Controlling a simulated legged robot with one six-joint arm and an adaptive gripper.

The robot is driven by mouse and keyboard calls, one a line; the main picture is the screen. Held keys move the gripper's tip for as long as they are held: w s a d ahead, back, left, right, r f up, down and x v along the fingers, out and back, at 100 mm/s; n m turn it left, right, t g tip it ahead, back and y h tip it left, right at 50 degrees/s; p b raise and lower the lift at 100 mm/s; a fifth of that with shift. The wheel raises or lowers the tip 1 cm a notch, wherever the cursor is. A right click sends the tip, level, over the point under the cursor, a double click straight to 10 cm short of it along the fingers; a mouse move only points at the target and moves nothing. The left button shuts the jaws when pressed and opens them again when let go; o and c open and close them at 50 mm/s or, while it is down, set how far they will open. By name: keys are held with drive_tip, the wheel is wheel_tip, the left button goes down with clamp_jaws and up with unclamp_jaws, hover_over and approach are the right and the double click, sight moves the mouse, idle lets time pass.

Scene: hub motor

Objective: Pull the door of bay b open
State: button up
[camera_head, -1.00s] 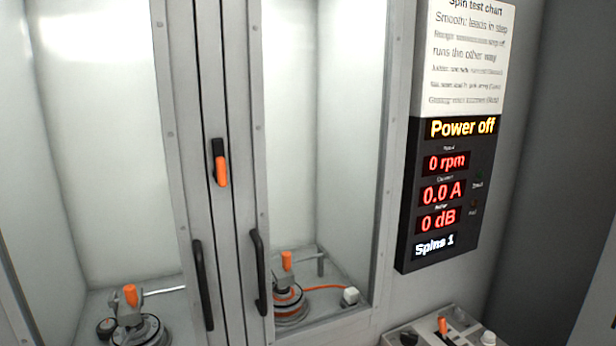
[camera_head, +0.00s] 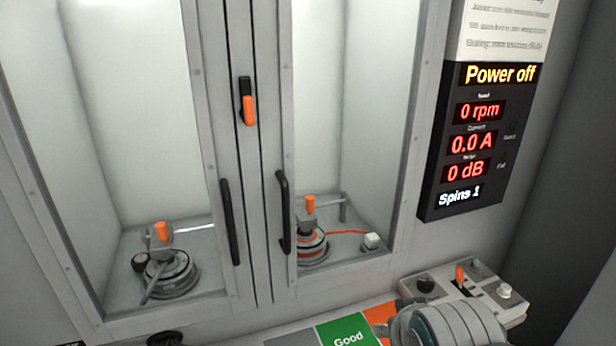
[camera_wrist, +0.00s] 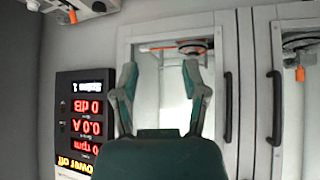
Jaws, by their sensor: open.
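Two glazed bay doors stand side by side, both shut; I see no letter marking which is bay b. The left door (camera_head: 226,180) has a black upright handle (camera_head: 231,222), and the right door (camera_head: 286,115) has another black handle (camera_head: 283,212). In the upside-down wrist view, the right door's handle (camera_wrist: 228,107) and the left door's handle (camera_wrist: 278,108) are right of my gripper (camera_wrist: 158,72). My gripper is open and empty, facing the right bay's window, apart from both handles. An orange-and-black latch (camera_head: 248,101) sits on the post between the doors.
A display panel (camera_head: 480,160) reading Power off is on the wall at right. A control box (camera_head: 475,300) with an orange lever sits below it. A green Good pad (camera_head: 348,334) lies at the front. Motors sit inside both bays.

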drive_tip(key=w+a+r+n+t+y, duration=0.1)
drive_tip(key=w+r+t, duration=0.15)
drive_tip(key=w, duration=0.25)
drive_tip(key=w+a+r+t, duration=0.1)
drive_tip(key=w+a+t, duration=0.15)
drive_tip(key=w, duration=0.25)
drive_tip(key=n+t+y, duration=0.3)
drive_tip(key=n+y, duration=0.1)
drive_tip(key=y, duration=0.3)
approach(288, 210)
drive_tip(key=x, duration=1)
drive_tip(key=shift+w+a, duration=0.25)
drive_tip(key=shift+w, duration=0.1)
clamp_jaws()
